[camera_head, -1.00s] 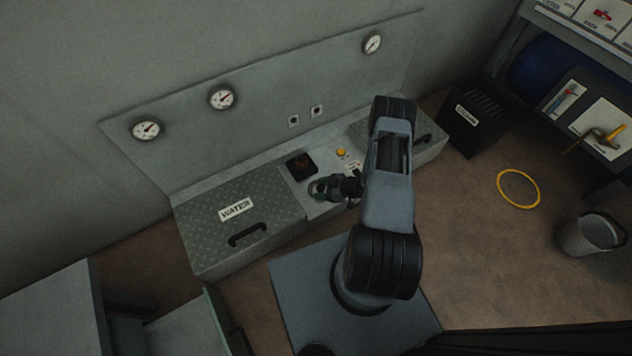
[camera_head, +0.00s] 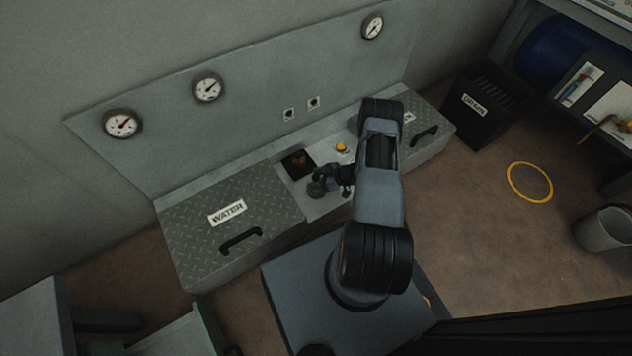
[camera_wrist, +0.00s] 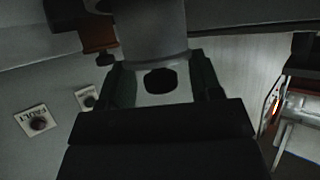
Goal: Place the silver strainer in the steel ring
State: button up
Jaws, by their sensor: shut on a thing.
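My gripper (camera_head: 318,186) is over the grey ledge between the two tread-plate lids, just in front of the dark square opening (camera_head: 299,163). In the wrist view my gripper's dark green fingers (camera_wrist: 163,84) are shut on a grey metal cylinder, seemingly the silver strainer (camera_wrist: 150,30). Its upper part runs out of the picture, and a dark round spot shows below it between the fingers. In the head view the held thing is too small and dark to make out. I cannot pick out the steel ring in either view.
The WATER lid (camera_head: 226,214) is left of my gripper, with a black handle. A yellow button (camera_head: 342,147) sits on the ledge close by. Gauges line the panel behind.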

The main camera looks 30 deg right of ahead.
jog(key=shift+f, duration=0.75)
jog(key=shift+r, duration=0.15)
jog(key=o, duration=0.5)
jog(key=shift+f, duration=0.2)
jog(key=o, duration=0.5)
jog(key=shift+c, duration=0.2)
jog(key=shift+r, duration=0.1)
